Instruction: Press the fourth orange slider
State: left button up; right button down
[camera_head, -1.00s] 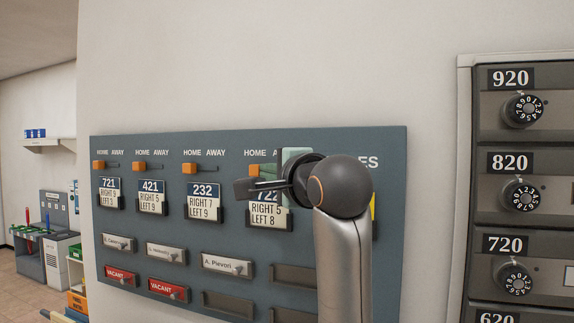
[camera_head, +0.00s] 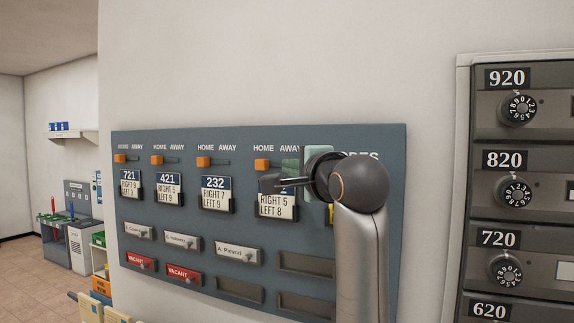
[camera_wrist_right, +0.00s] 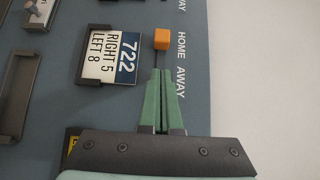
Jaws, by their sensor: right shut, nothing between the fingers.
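The fourth orange slider (camera_head: 262,165) sits at the HOME end of its slot, above the 722 card (camera_head: 277,205), on the blue-grey wall panel (camera_head: 220,140). My right gripper (camera_head: 285,164) is at the AWAY side of this slider, with its dark wrist parts partly covering the card's number. In the right wrist view the slider (camera_wrist_right: 161,39) is just beyond the tips of the green fingers (camera_wrist_right: 161,72). The fingers are together with nothing between them. A small gap shows between tips and slider; I cannot tell whether they touch the panel. My left gripper is out of view.
Three other orange sliders, above cards 721 (camera_head: 130,184), 421 (camera_head: 168,187) and 232 (camera_head: 215,192), also sit at HOME. Name holders and red VACANT tags (camera_head: 184,274) are below. Grey numbered mailboxes (camera_head: 515,200) stand at the right. The wall above is bare.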

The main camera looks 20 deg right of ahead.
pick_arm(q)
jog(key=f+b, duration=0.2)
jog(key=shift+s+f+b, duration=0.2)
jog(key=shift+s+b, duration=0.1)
pick_arm(e)
jog(key=s, duration=1)
jog(key=shift+s, duration=0.15)
jog(key=shift+a, duration=0.1)
